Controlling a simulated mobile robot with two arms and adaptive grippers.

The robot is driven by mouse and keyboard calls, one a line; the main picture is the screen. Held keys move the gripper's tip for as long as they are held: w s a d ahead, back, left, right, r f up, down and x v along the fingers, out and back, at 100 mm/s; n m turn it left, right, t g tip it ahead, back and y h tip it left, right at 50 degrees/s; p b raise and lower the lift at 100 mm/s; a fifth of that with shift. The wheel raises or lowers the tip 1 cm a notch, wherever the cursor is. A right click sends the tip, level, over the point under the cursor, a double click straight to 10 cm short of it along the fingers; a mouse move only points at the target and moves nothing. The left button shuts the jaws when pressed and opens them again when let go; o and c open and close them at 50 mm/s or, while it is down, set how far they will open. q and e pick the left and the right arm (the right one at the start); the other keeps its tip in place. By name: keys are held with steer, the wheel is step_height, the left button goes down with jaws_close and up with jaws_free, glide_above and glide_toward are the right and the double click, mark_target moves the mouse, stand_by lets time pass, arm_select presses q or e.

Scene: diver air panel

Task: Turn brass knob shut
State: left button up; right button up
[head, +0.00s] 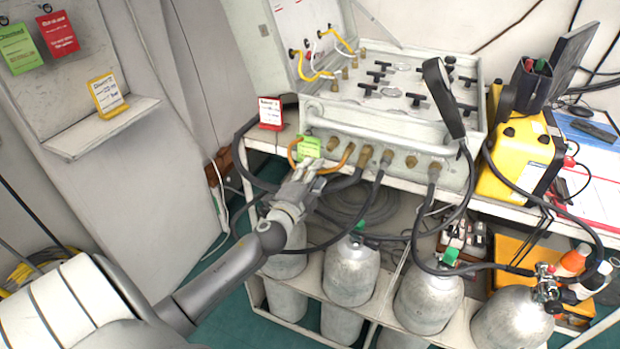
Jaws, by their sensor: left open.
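The air panel (458,150) is a pale metal case with an open lid on the shelf top. Several brass fittings sit along its front face, including a round brass knob (333,144) near the left and another brass piece (411,161) further right. I cannot tell which one the task means. My left gripper (312,168) is open and empty in front of the panel's lower left, just below a green tag (309,147). The gripper and tag crowd the front's left end. I cannot tell whether the fingers touch anything. My right gripper is not in view.
Black hoses (330,240) hang from the panel's front and loop below the gripper. Grey cylinders (350,272) stand in the rack underneath. A small red and white sign (270,113) stands left of the panel. A yellow case (520,150) stands right of it.

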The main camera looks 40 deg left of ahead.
arm_select(q)
steer(key=shift+v, duration=0.85)
steer(key=s+d+f+n+g, duration=0.1)
steer(key=s+f+n+g, duration=0.2)
steer(key=f, duration=0.8)
steer(key=s+d+f+n+g+h, duration=0.15)
steer(key=s+f, duration=0.45)
steer(key=f, duration=0.6)
steer(key=s+d+f+n+g, duration=0.1)
steer(key=s+f+g, duration=0.3)
steer(key=f, duration=0.7)
steer(key=s+d+f+n+g, duration=0.2)
steer(key=s+d+f, duration=0.2)
steer(key=s+f, duration=0.3)
steer(key=s+d+f+n+g+h, duration=0.1)
steer(key=s+f, duration=0.6)
steer(key=s, duration=1)
steer(key=s+d+f+n+g+h, duration=0.1)
steer(key=s+d+f+n+g, duration=0.2)
steer(key=s, duration=0.8)
steer(key=d+f+g, duration=0.2)
steer(key=d+f, duration=0.2)
steer(key=shift+s+d, duration=0.4)
steer(key=shift+h, duration=0.25)
